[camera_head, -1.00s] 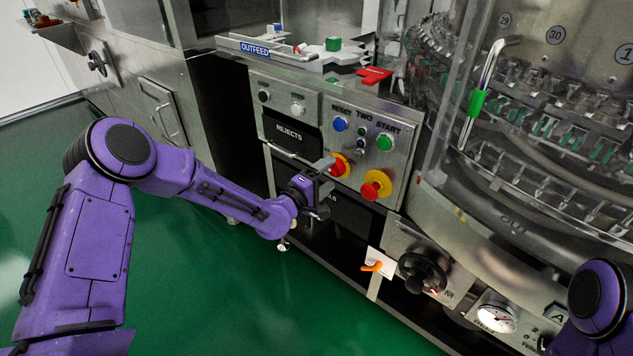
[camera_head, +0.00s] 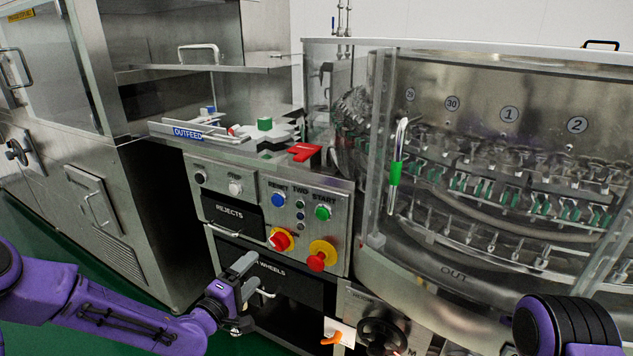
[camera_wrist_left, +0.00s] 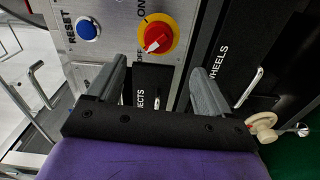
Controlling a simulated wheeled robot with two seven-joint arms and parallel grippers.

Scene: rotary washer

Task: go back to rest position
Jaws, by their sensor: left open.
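My left gripper (camera_head: 243,276) is in front of the machine's drawers, below the red knobs. It is open and empty; in the left wrist view its two grey fingers (camera_wrist_left: 157,82) are apart, with only the panel and drawer fronts behind them. My purple left arm comes in from the lower left. Only a purple and black part of my right arm shows at the lower right; its gripper is out of view.
Near my left gripper are the REJECTS drawer (camera_head: 232,216), the WHEELS drawer (camera_head: 290,284), and a red knob (camera_head: 318,261) on the button panel. The glass-guarded washer (camera_head: 470,170) stands right. Green floor (camera_head: 60,240) is clear at left.

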